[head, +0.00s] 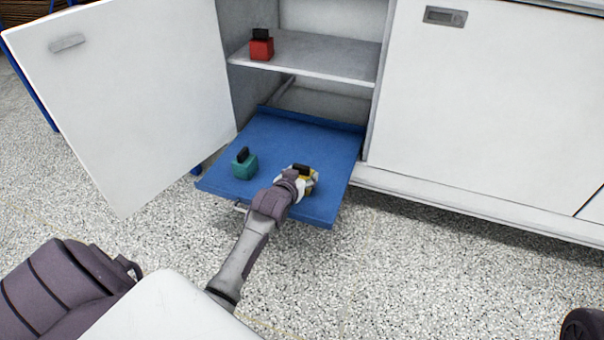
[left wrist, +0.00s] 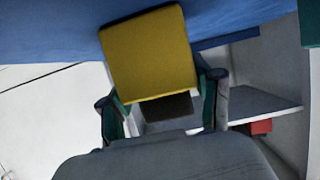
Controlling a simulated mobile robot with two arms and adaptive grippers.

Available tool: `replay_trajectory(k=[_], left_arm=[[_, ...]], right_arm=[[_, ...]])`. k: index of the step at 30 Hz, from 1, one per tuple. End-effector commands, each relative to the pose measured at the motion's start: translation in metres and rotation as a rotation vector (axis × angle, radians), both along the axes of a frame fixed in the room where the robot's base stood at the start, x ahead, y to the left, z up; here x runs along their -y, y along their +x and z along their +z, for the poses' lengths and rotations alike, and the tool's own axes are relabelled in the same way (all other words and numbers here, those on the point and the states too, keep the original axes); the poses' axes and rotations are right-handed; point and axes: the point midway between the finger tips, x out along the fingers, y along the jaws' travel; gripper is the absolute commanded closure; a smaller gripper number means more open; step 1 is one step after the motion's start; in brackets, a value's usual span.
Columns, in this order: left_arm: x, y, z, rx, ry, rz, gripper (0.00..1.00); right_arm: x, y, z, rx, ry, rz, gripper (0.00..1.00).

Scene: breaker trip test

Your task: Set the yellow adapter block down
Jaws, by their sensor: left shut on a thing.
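The yellow adapter block (head: 309,187) has a dark handle on top. My left gripper (head: 302,178) is shut on it over the right part of the blue pull-out shelf (head: 270,137). In the left wrist view the yellow block (left wrist: 148,55) sits between the two fingers (left wrist: 163,100), with the blue shelf (left wrist: 50,30) behind it. I cannot tell whether the block touches the shelf. My right gripper is not in view.
A teal block (head: 245,164) stands on the blue shelf, left of my gripper. A red block (head: 262,49) stands on the cabinet's upper shelf (head: 320,55). The open white door (head: 125,95) is at left; a closed door (head: 480,100) is at right.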

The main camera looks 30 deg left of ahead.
Motion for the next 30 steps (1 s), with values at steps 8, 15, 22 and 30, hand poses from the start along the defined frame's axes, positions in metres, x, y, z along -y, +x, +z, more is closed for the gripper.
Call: replay_trajectory(k=[8,15,22,30], left_arm=[[-0.0003,0.0020,0.0052,0.013,0.003,0.000,1.00],[0.0002,0.0002,-0.0019,0.001,0.000,0.000,0.18],[0.0002,0.0002,-0.0020,0.001,0.000,0.000,0.11],[0.0020,-0.0072,0.0053,0.000,0.000,0.000,0.11]], right_arm=[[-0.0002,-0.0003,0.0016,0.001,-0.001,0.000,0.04],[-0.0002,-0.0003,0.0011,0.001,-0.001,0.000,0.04],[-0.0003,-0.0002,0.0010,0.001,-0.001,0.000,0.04],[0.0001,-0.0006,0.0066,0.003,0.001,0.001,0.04]])
